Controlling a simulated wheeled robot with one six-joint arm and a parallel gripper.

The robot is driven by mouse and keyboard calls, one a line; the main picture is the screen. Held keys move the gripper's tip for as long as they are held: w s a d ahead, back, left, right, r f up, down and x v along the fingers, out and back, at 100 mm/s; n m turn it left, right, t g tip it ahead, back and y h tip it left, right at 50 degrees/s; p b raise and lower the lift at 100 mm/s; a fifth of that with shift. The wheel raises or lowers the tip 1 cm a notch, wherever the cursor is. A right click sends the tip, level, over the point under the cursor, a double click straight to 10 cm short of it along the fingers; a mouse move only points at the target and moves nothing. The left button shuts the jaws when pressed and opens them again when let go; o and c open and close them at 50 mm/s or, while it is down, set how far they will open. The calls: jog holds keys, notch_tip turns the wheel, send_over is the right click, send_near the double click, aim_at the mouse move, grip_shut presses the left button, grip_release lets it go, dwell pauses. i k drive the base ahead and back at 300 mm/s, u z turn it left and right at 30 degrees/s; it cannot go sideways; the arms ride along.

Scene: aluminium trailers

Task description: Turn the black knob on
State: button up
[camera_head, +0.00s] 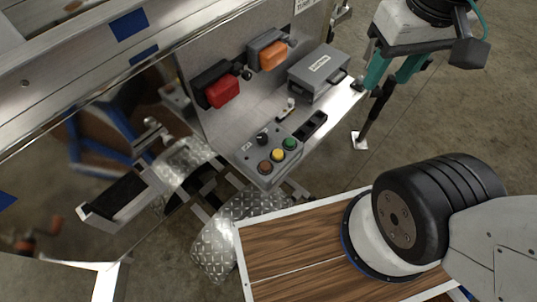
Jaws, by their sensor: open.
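The black knob (263,138) is a small dark knob on the sloped top of a grey control box (250,160). On the same box are an orange-brown button (264,167), a yellow button (277,155) and a green button (290,143). The knob's exact angle is too small to tell. My gripper (369,88), with teal fingers, is at the upper right. It is open and empty, apart from the box and well to the right of the knob.
The box stands on a metal shelf, with a red-and-black unit (222,92) and an orange-and-grey unit (272,56) on the panel behind. Diamond-plate fenders (240,232) are below. Bare floor shows at right.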

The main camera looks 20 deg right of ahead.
aim_at(262, 139)
jog(key=z, duration=0.1)
jog(key=k, duration=1.05)
jog(key=u, duration=1.25)
jog(key=i, duration=0.95)
jog(key=z, duration=0.2)
